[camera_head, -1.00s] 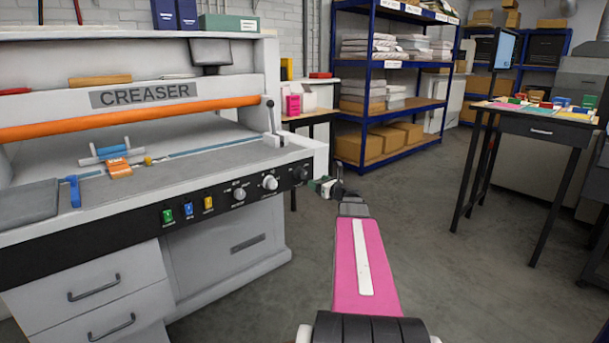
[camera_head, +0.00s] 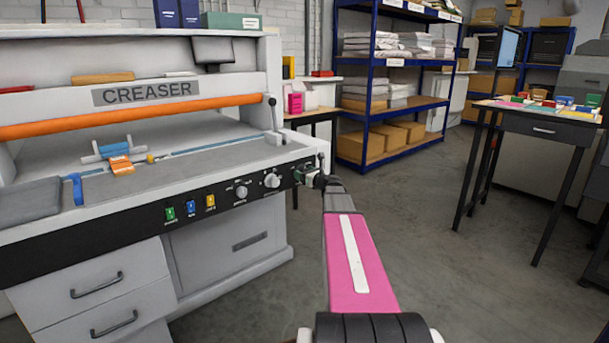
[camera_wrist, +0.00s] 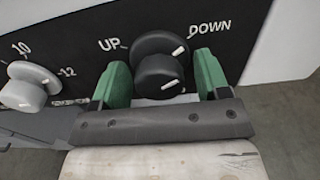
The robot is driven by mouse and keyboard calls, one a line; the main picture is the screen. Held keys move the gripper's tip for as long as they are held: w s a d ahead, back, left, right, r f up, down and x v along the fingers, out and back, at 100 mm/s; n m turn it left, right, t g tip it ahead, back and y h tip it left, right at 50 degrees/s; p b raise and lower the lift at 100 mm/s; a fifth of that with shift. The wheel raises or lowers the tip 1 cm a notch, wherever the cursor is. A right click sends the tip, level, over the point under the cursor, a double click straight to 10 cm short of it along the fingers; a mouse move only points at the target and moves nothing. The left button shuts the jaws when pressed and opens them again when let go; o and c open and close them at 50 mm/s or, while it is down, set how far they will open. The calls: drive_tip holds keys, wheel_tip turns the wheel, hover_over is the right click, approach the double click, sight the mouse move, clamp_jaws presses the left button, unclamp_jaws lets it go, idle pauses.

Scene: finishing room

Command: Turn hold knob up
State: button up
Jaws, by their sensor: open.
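The black hold knob (camera_wrist: 158,76) is on the dark panel in the wrist view, between the labels UP on its left and DOWN on its right. Its white pointer mark is on the right side, towards DOWN. My gripper (camera_wrist: 160,62) is open, with one green finger on each side of the knob; I cannot tell whether either finger touches it. In the head view my gripper (camera_head: 308,174) is at the right end of the creaser's front panel and mostly hides the knob.
The creaser (camera_head: 60,190) fills the left. A white numbered knob (camera_wrist: 28,88) is left of my gripper; it also shows in the head view (camera_head: 241,191) or is its similar neighbour (camera_head: 272,181). Several coloured switches (camera_head: 191,207) are further left.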

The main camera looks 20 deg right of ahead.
drive_tip(key=c, duration=0.9)
